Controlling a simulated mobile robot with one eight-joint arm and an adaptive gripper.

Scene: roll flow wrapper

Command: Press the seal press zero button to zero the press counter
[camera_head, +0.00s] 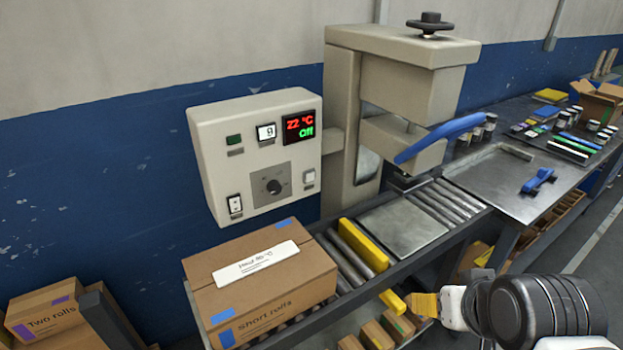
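A beige control box (257,157) is beside the seal press (400,90). Its small counter display (266,132) shows one digit, perhaps 9. A red and green display (300,127) reads 22 °C and Off. A green window or button (234,140) is at upper left. My gripper (428,304) is at the lower right, in front of the roller line and well away from the box. Its finger opening cannot be made out.
A cardboard box (262,285) with a paper label stands below the control box, on the near end of the roller conveyor (442,207). The press's blue handle (438,138) sticks out to the right. A cluttered bench (510,180) is at the right.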

